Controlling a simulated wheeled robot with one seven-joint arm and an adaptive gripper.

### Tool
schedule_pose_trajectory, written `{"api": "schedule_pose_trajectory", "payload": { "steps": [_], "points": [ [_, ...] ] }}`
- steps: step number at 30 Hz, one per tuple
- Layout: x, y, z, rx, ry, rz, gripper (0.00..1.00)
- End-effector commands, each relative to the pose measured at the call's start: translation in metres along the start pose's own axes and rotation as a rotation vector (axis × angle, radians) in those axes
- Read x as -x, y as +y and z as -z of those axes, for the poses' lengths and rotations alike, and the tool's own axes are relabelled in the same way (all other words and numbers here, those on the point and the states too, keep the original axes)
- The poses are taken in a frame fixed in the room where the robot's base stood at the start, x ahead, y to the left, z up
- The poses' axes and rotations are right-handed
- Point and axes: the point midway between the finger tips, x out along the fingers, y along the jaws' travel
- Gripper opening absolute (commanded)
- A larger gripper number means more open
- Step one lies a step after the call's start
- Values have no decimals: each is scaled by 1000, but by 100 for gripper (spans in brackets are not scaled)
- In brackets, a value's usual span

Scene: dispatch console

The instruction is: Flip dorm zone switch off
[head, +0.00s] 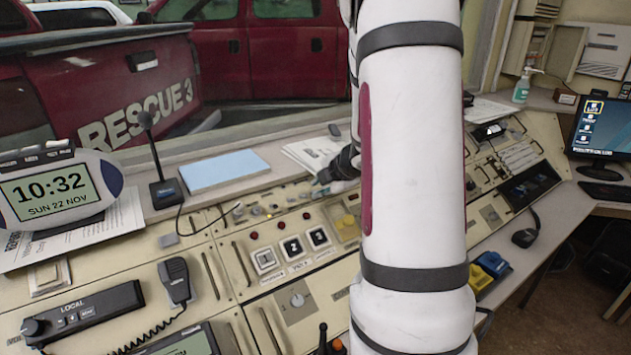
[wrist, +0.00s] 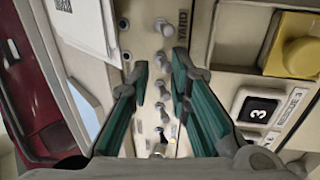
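A row of small metal toggle switches (wrist: 161,27) runs down the console panel in the wrist view. A label reading "YARD" is beside the top one; I cannot read a dorm label, so I cannot tell which switch is the dorm one. My gripper (wrist: 162,78) is open, with its two green-padded fingers on either side of the row and switches showing between them. I cannot tell whether a finger touches any. In the head view my gripper (head: 342,172) is over the console's back part, partly hidden by my arm. Part of the row (head: 257,211) shows to its left.
A yellow button (wrist: 297,56) and a black button marked 3 (wrist: 258,109) are right of the fingers in the wrist view. Papers (head: 312,152), a blue pad (head: 224,170) and a desk microphone (head: 165,190) are on the back ledge.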

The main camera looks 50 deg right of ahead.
Motion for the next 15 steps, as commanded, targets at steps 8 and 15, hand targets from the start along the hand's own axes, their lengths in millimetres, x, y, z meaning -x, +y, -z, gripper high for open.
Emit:
{"api": "schedule_pose_trajectory", "payload": {
  "steps": [8, 15],
  "points": [
    [22, 5, 0, -1, 0, -1, 18],
    [38, 8, 0, 0, 0, 0, 18]
  ]
}}
